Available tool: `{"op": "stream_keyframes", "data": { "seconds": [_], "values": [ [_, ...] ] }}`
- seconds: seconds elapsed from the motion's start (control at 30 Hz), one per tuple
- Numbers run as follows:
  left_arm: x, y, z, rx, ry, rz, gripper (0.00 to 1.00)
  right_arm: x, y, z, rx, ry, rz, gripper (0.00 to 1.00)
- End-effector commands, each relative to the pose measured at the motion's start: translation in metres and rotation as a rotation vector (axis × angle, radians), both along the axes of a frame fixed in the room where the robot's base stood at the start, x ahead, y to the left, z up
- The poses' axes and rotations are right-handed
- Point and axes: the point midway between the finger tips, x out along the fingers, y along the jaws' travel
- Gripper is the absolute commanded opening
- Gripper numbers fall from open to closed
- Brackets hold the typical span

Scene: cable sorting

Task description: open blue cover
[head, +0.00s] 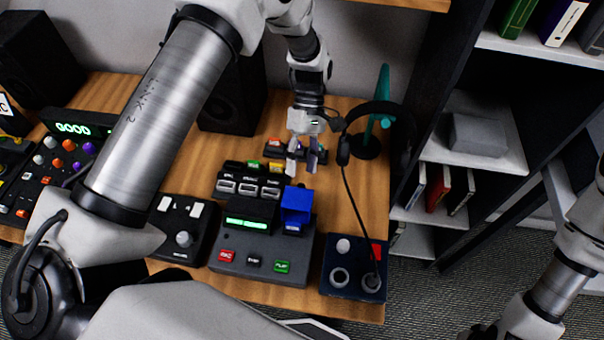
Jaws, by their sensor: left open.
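The blue cover (296,205) is a box-like blue piece at the right side of the dark control device (262,262) on the desk. I cannot tell from this angle whether it is fully down. My left gripper (304,170) points downward just behind and above the blue cover. Its two fingers are apart with nothing seen between them, and they look clear of the cover. My right arm shows at the lower right, but its gripper is outside the picture.
Headphones hang on a teal stand (383,90), with a cable running down to a dark blue jack box (354,268). A knob box (182,232) stands left of the device. Black speakers (232,95) stand behind. Shelves (470,140) rise to the right.

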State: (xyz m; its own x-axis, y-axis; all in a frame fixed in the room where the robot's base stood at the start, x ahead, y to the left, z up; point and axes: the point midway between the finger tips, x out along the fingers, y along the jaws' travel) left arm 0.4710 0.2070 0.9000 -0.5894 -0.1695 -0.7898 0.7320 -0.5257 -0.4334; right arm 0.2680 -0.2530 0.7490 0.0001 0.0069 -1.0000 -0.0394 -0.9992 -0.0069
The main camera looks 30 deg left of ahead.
Motion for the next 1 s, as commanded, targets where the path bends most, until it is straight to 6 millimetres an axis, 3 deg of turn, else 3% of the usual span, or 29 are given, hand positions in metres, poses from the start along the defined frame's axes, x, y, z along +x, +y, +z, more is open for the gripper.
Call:
{"op": "stream_keyframes", "data": {
  "seconds": [0.1, 0.2, 0.43, 0.47, 0.5, 0.6, 0.73, 0.87, 1.0],
  "values": [
    [0.000, 0.000, 0.023, 0.001, -0.001, 0.000, 0.47, 0.000, 0.000, 0.000, 0.000, 0.000, 0.000, 0.40],
    [0.000, 0.000, 0.032, 0.000, 0.000, 0.000, 0.47, 0.000, 0.000, 0.000, 0.000, 0.000, 0.000, 0.40],
    [-0.001, 0.000, 0.034, 0.001, 0.002, 0.000, 0.47, 0.000, 0.000, 0.000, 0.000, 0.000, 0.000, 0.40],
    [-0.001, 0.000, 0.034, 0.001, 0.002, 0.000, 0.43, 0.000, 0.000, 0.000, 0.000, 0.000, 0.000, 0.40],
    [-0.001, 0.000, 0.034, -0.001, 0.002, -0.002, 0.29, 0.000, 0.000, 0.000, 0.000, 0.000, 0.000, 0.40],
    [0.000, 0.000, 0.034, -0.035, -0.012, -0.050, 0.00, 0.000, 0.000, 0.000, 0.000, 0.000, 0.000, 0.40],
    [0.002, 0.004, 0.032, -0.150, -0.062, -0.242, 0.00, 0.000, 0.000, -0.001, 0.000, 0.000, 0.000, 0.40],
    [0.025, 0.016, 0.017, -0.282, -0.197, -0.530, 0.00, 0.000, 0.000, -0.043, 0.000, -0.001, 0.000, 0.40],
    [0.050, 0.025, 0.024, -0.304, -0.327, -0.687, 0.00, -0.001, 0.000, -0.084, 0.000, 0.001, 0.000, 0.40]
  ]
}}
